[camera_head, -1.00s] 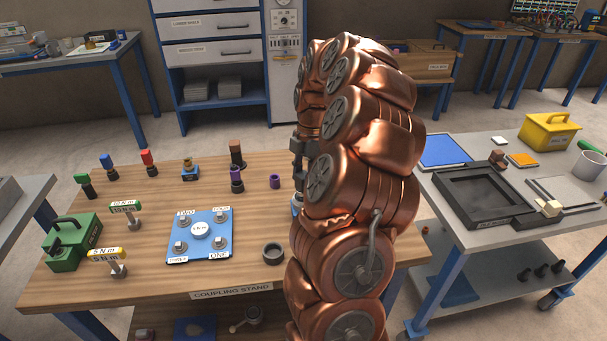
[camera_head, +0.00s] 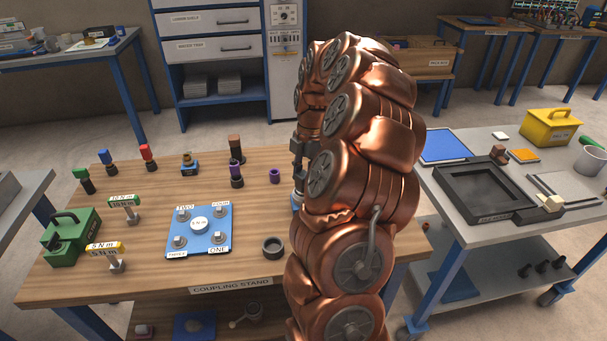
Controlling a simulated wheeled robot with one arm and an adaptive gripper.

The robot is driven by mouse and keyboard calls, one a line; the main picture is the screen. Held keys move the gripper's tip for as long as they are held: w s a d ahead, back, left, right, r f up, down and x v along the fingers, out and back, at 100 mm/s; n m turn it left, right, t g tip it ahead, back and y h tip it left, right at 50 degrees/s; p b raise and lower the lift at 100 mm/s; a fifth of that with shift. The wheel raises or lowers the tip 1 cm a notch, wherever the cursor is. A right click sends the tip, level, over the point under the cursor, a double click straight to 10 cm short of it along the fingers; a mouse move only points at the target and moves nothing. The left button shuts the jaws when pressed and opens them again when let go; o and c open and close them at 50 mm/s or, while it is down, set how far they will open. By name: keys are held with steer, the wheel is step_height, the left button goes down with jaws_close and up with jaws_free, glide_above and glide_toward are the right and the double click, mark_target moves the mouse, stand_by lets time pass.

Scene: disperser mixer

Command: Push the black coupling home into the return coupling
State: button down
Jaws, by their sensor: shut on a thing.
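My gripper (camera_head: 299,150) shows only in part at the left edge of my copper-coloured arm, above the right side of the wooden coupling stand. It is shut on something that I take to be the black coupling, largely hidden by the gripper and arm.
The coupling stand (camera_head: 150,265) carries several coloured couplings along its back, a purple ring (camera_head: 275,176), a dark ring (camera_head: 273,247), a blue numbered plate (camera_head: 199,249), torque tools and a green case (camera_head: 70,238). A grey table (camera_head: 470,235) with a black tray stands at right.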

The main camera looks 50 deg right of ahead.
steer(key=c, duration=0.7)
jaws_free()
steer(key=shift+o, duration=0.2)
step_height(320, 180, up, 12)
steer(key=d, duration=0.2)
steer(key=shift+s, duration=0.15)
steer(key=shift+a, duration=0.1)
stand_by(0.4)
